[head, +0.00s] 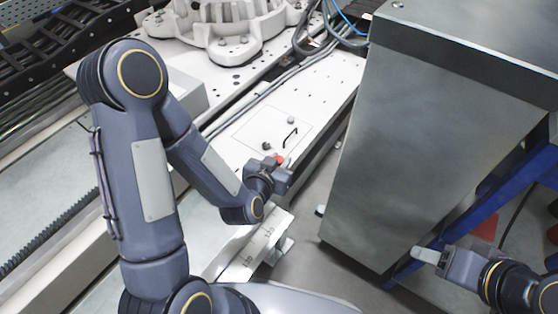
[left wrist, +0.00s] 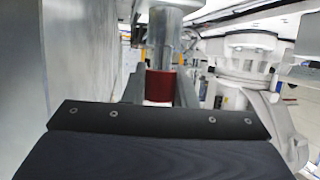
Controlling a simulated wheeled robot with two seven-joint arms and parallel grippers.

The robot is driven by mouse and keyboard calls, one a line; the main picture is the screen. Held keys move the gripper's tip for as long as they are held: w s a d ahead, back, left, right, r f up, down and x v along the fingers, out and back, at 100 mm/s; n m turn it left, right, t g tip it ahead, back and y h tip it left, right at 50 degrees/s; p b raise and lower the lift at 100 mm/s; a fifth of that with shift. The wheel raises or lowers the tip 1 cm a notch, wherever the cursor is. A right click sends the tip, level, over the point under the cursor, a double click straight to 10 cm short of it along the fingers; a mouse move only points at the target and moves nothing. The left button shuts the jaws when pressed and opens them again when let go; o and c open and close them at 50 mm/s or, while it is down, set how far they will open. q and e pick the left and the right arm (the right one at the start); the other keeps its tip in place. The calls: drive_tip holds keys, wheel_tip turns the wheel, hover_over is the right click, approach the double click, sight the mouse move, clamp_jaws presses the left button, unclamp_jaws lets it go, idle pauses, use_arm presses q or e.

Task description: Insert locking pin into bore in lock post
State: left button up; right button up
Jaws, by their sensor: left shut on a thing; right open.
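My left gripper (head: 281,168) is shut on the locking pin, whose red part (head: 279,159) shows at the fingertips, over the edge of the white track housing. In the left wrist view the pin's red band (left wrist: 160,85) sits between the two grey fingers. A grey metal cylinder (left wrist: 163,42) rises beyond the band to a wider top; I cannot tell whether it is the pin's shaft or another part. I cannot make out the lock post or its bore with certainty. My right gripper (head: 428,254) is open and empty at the lower right, near the grey cabinet's foot.
A large grey metal cabinet (head: 420,130) stands to the right. The white track housing (head: 325,90) carries a panel with a black handle (head: 290,138). A white robot base (head: 225,25) and cables lie behind. A marked white beam (head: 255,245) lies below my left gripper. Grey floor shows between.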

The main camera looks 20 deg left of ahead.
use_arm(q)
drive_tip(key=shift+f+b, duration=1.15)
drive_tip(key=shift+b, duration=0.05)
use_arm(e)
drive_tip(key=shift+f, duration=1.3)
use_arm(q)
drive_tip(key=o, duration=1)
drive_tip(key=shift+o, duration=0.2)
drive_tip(key=shift+f, duration=0.1)
use_arm(e)
drive_tip(key=shift+f, duration=0.15)
